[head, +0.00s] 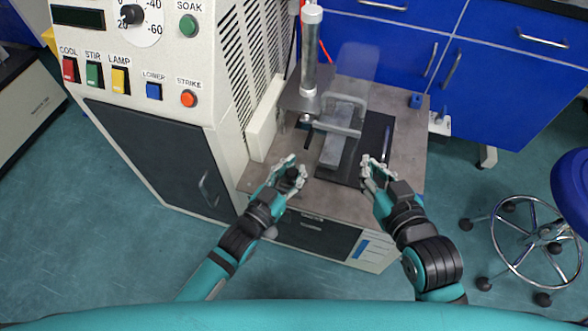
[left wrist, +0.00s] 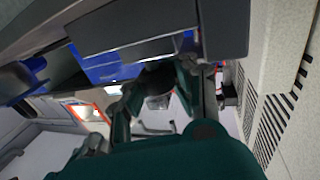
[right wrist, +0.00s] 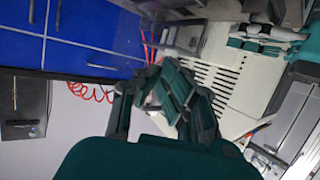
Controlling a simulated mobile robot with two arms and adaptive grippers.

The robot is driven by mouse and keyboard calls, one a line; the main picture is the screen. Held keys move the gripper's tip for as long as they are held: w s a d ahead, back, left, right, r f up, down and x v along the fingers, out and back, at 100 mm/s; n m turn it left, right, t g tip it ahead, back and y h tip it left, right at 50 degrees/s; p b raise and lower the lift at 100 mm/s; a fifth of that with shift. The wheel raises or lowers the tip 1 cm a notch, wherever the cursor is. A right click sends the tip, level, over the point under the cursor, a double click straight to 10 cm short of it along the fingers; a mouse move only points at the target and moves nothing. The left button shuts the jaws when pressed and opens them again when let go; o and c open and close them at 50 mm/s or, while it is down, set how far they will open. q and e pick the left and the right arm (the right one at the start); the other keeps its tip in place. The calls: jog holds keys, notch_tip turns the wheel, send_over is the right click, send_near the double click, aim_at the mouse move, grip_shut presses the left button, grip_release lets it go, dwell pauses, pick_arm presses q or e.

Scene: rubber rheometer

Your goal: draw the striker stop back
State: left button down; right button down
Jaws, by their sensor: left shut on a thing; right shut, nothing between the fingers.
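My left gripper (head: 288,170) is at the front left of the grey bench top, shut on a small dark knob (head: 292,173), which looks like the striker stop. The fingers hide most of it. In the left wrist view the fingers (left wrist: 165,85) close around a dark piece, and its far end is hard to make out. My right gripper (head: 371,170) is shut and empty above the front right of the bench top, apart from the fixture. Its closed fingers also show in the right wrist view (right wrist: 168,100).
A metal column (head: 311,50) and a grey clamp fixture (head: 340,130) with a dark ball-ended lever (head: 307,119) stand behind the grippers on the bench top (head: 405,150). The control cabinet (head: 150,60) stands close on the left. A stool (head: 525,215) is at the right.

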pick_arm(q)
jog(key=shift+s+d+f, duration=0.1)
jog(key=shift+s+f, duration=0.05)
jog(key=shift+s, duration=0.1)
jog(key=shift+s+d+f+p, duration=0.1)
jog(key=shift+s+d+p, duration=0.15)
jog(key=shift+d+p, duration=0.25)
jog(key=c, duration=1.6)
grip_release()
jog(key=o, duration=0.5)
jog(key=shift+s+a, duration=0.15)
jog(key=shift+c, duration=0.2)
jog(key=shift+o, duration=0.8)
jog(key=shift+r, duration=0.2)
pick_arm(e)
jog(key=s+f+g, duration=0.1)
jog(key=f, duration=0.1)
jog(key=s+d+f+g, duration=0.1)
jog(key=s+f+g, duration=0.1)
jog(key=shift+s+d+h, duration=0.1)
jog(key=shift+d+h, duration=0.05)
jog(key=shift+h, duration=0.25)
pick_arm(q)
jog(key=v, duration=1.1)
jog(key=shift+s+a, duration=0.25)
jog(key=shift+s, duration=0.1)
